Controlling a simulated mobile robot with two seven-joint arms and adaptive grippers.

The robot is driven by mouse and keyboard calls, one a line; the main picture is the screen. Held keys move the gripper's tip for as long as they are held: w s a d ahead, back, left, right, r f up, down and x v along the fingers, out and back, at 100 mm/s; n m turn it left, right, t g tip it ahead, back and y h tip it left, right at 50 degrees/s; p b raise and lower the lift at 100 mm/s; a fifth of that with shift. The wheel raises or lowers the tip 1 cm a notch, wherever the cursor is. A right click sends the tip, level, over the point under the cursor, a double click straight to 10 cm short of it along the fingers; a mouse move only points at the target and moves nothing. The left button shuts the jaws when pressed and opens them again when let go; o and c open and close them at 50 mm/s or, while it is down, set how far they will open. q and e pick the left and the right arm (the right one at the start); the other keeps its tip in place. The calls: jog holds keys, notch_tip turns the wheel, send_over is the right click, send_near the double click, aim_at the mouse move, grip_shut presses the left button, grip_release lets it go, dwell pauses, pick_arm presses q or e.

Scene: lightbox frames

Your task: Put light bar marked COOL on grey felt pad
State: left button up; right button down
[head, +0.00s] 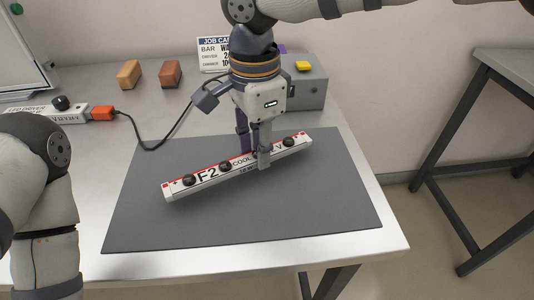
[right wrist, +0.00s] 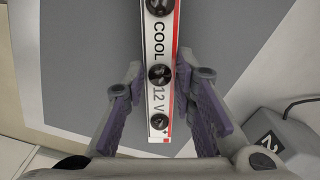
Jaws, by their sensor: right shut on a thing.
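The light bar marked COOL (head: 207,176) is a long white bar with red edging, black knobs and the marks F2, COOL and 12 V. It lies at a slant over the grey felt pad (head: 310,215); whether it touches the pad is hard to tell. My right gripper (head: 255,152) is shut on the bar, right of its middle, reaching down from above. In the right wrist view the bar (right wrist: 158,50) runs between the two purple-padded fingers (right wrist: 160,78), with the pad (right wrist: 80,60) beneath. My left arm shows at the left edge; its gripper is out of view.
An LED driver (head: 50,117) with an orange connector (head: 102,113) and black cable lies at left. Tan (head: 129,73) and brown (head: 170,73) blocks, a job card (head: 212,56) and a grey box (head: 308,92) with a yellow button stand behind. The pad's front is clear.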

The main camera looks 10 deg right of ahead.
aim_at(255, 153)
jog(key=shift+s+a+f, duration=0.25)
jog(key=shift+s+f, duration=0.35)
jog(key=shift+f, duration=0.05)
jog(key=shift+w, duration=0.4)
jog(key=c, duration=1.7)
grip_release()
jog(key=shift+f, duration=0.15)
jog(key=o, duration=0.4)
jog(key=shift+s, duration=0.1)
notch_tip(255, 153, up, 12)
jog(key=shift+r, duration=0.2)
